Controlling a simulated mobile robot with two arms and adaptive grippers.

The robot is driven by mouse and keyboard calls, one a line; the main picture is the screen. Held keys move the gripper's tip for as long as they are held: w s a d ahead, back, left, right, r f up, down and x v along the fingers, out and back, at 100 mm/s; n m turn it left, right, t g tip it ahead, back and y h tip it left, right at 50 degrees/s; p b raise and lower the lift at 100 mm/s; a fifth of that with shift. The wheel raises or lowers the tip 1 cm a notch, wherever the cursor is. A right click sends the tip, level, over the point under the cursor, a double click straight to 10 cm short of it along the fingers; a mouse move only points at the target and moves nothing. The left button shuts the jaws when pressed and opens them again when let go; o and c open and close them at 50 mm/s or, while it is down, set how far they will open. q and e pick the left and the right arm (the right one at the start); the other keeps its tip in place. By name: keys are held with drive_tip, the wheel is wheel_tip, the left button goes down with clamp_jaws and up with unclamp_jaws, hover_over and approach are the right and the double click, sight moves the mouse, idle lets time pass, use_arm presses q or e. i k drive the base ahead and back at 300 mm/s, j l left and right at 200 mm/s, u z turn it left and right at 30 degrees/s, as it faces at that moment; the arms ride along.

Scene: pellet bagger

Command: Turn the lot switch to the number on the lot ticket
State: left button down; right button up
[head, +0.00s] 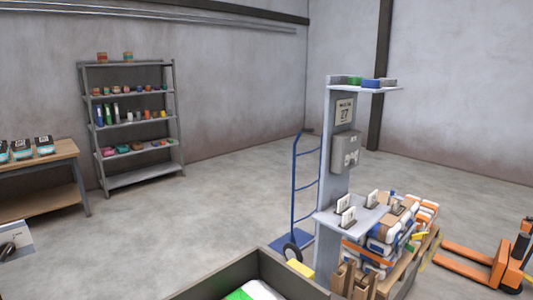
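No lot switch can be made out for certain. At the lower left edge, a pale panel (17,240) with a dark rounded part on it is cut off by the frame; I cannot tell what it is. A card reading 27 (345,111) hangs on the grey post at the right; its smaller print is unreadable. A grey box (345,151) with small details is fixed below it. Several small white cards stand on the post's lower shelf (355,218), their print too small to read. I cannot tell which, if any, is the lot ticket. Neither gripper can be made out.
A dark-walled bin (215,279) with a green and white bag is in front. A blue hand truck (306,190) stands behind it. A loaded pallet (408,268) and orange pallet jack (490,262) are at right. A shelf rack (145,180) and wooden table (45,205) stand left; mid-floor is clear.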

sight(352, 162)
drive_tip(key=z, duration=0.7)
drive_tip(key=l+u, duration=0.25)
drive_tip(key=l, duration=0.5)
drive_tip(key=l+u, duration=0.25)
drive_tip(key=l, duration=0.55)
